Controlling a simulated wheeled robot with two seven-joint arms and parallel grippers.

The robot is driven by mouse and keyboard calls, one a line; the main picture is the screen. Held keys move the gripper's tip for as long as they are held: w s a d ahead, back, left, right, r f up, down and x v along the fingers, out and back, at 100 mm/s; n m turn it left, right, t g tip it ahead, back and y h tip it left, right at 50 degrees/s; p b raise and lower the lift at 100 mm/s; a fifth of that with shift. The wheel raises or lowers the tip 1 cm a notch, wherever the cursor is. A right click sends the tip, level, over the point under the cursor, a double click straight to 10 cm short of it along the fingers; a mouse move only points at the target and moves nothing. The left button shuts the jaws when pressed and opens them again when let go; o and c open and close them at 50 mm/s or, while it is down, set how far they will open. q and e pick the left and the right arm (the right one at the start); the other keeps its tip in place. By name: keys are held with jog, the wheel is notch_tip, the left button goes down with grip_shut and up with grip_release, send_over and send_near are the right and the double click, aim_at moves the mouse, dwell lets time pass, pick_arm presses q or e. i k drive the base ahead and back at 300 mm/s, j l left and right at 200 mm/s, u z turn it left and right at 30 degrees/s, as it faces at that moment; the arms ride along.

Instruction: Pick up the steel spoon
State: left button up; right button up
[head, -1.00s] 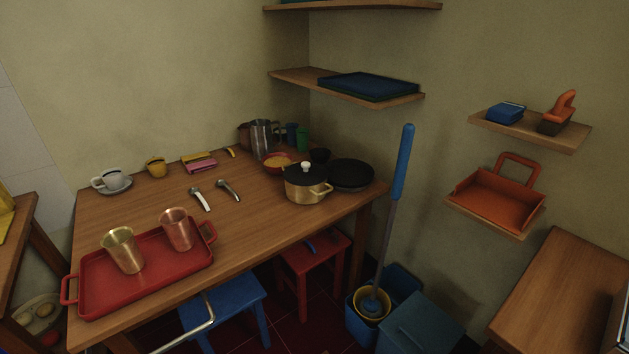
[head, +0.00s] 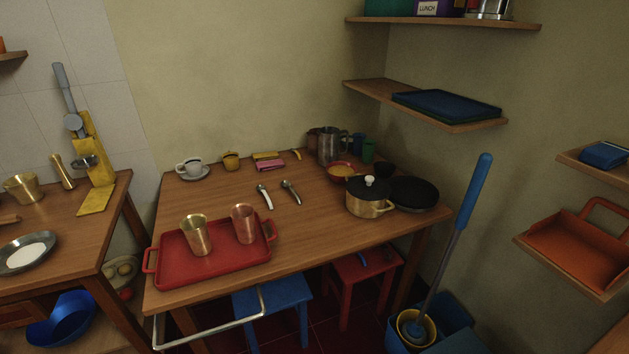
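Two small spoon-like utensils lie side by side on the wooden table (head: 325,225), behind the red tray. The left utensil (head: 265,197) is pale and bright, and the right utensil (head: 291,191) is greyer and looks like steel. They are too small to tell surely which one is the steel spoon. They lie apart from each other, with bare wood around them. Neither of my grippers is in view.
A red tray (head: 176,276) with two metal cups stands at the table's front left. A lidded pot (head: 366,203) and black pan (head: 415,194) are at the right. A cup and saucer (head: 192,174) stand at the back left. A metal rail (head: 215,333) runs below the front edge.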

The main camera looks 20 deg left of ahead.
aim_at(286, 183)
jog(key=k+j+u, duration=0.1)
jog(key=u, duration=1.15)
jog(key=i+j, duration=0.35)
jog(key=i, duration=0.3)
